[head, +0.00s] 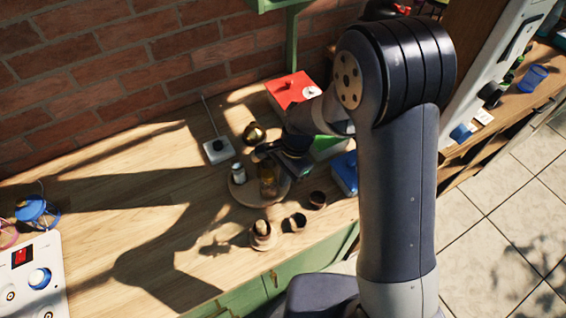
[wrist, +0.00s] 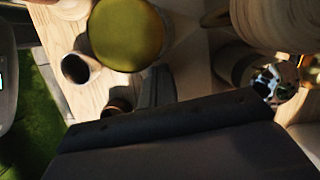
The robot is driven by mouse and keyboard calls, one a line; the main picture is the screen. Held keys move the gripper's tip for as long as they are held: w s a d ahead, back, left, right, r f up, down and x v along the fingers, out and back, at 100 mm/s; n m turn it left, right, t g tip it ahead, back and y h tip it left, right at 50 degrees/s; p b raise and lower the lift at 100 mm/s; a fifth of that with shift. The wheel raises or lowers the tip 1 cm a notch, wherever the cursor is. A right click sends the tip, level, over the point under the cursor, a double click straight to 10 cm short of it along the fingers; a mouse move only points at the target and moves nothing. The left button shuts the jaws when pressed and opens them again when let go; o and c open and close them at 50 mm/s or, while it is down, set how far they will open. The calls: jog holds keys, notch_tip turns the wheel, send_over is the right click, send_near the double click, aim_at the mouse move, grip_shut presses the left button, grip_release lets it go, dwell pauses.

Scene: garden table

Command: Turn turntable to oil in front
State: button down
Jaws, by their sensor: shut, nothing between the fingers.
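The turntable (head: 245,196) is a round wooden disc on the table in the head view. An amber bottle (head: 268,182), which looks like the oil, stands on its right part, and a white-topped shaker (head: 238,173) stands on its left part. My gripper (head: 260,153) is shut and empty, low at the turntable's far side, behind the amber bottle. I cannot tell whether it touches anything. In the wrist view, the dark fingers (wrist: 158,88) lie close beside a round olive-yellow top (wrist: 127,33), which may be the oil bottle. The turntable's far rim is partly hidden.
Small dark cups (head: 298,221) (head: 318,199) and a brown pot (head: 262,234) stand near the front of the turntable. Another pot (head: 254,133) and a grey box with a rod (head: 218,150) stand behind it. A blue box (head: 345,172) is to the right.

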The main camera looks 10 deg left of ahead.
dwell(0.3)
jog(key=b+v, duration=0.1)
jog(key=v, duration=0.9)
jog(key=shift+r, duration=0.4)
jog(key=shift+d, duration=0.1)
